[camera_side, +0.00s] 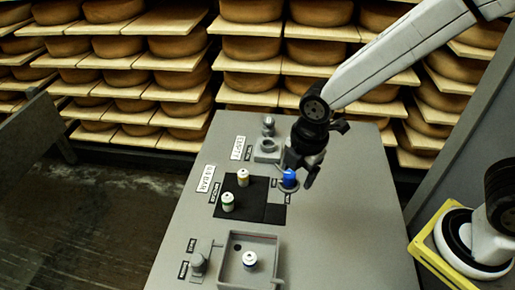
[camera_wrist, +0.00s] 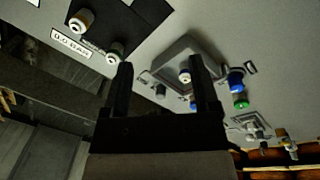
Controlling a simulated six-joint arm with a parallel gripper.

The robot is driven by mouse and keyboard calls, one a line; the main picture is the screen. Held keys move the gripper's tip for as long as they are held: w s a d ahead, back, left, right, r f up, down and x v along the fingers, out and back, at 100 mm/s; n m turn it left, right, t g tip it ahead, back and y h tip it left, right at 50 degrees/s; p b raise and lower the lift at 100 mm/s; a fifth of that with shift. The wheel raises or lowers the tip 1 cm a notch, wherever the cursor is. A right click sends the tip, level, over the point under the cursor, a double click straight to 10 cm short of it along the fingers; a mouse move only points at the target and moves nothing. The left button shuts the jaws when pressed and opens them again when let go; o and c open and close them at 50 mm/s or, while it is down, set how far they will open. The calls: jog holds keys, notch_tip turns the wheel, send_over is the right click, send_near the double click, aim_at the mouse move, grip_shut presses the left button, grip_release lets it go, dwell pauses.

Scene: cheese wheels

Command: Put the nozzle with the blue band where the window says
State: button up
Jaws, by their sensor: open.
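A yellow-banded nozzle (camera_side: 243,178) and a green-banded nozzle (camera_side: 228,202) stand on the black mat (camera_side: 262,192). A bright blue part (camera_side: 289,177) sits beside my gripper (camera_side: 302,174); I cannot tell what it is. My gripper is open and empty above the table's right-middle. A window sign (camera_side: 206,178) reads a number and BAR; another (camera_side: 238,147) reads EMPTY.
A grey fixture with a ring (camera_side: 267,148) stands at the back, and a small post (camera_side: 198,263) stands left of the tray. The table's right side is clear. Shelves of cheese wheels (camera_side: 255,48) stand behind.

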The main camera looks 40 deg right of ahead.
jog(key=s+d+m+t, duration=0.1)
jog(key=s+d+m, duration=0.2)
jog(key=d+m, duration=1)
jog(key=shift+s+d+m+h, duration=0.3)
jog(key=shift+s+m, duration=0.05)
jog(key=shift+m, duration=2.65)
